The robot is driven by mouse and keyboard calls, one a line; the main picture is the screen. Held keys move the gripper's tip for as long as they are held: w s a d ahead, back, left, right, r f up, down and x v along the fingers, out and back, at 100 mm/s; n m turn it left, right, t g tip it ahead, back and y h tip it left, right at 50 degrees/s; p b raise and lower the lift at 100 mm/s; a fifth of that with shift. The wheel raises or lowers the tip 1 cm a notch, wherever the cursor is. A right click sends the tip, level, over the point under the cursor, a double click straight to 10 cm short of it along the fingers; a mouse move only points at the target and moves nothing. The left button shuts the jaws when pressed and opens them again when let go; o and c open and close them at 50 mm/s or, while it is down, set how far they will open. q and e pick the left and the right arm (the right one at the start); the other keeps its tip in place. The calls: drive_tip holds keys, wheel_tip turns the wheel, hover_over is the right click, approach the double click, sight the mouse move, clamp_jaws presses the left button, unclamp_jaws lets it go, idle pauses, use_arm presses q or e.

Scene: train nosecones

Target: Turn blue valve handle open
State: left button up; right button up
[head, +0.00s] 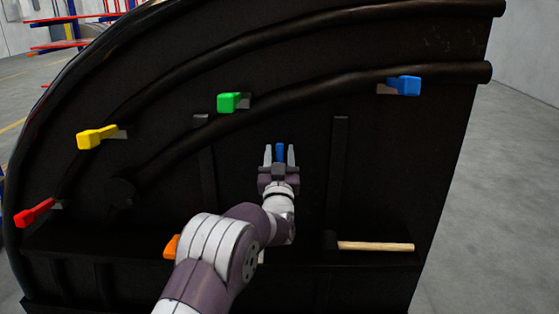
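A blue valve handle (405,86) sits at the upper right on the lower of two curved dark pipes, lying roughly level. Another blue piece (280,152) shows upright near the middle of the dark panel, between the fingertips of my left gripper (279,155). The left fingers point up and away, standing apart on either side of this piece, with dark gaps showing. I cannot tell how far behind the fingers it lies, and its lower part is hidden by the gripper. My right gripper is not in view.
Green (233,102), yellow (97,137) and red (36,212) handles sit along the pipes to the left. An orange piece (171,246) is partly hidden by my arm. A wooden-handled hammer (375,246) lies on the lower ledge. Upright ribs (339,165) stand on the panel.

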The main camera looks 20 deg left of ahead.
use_arm(q)
drive_tip(key=p+v, duration=0.1)
drive_tip(key=v, duration=1.1)
drive_tip(key=shift+s, duration=0.2)
drive_tip(key=shift+d+f, duration=0.1)
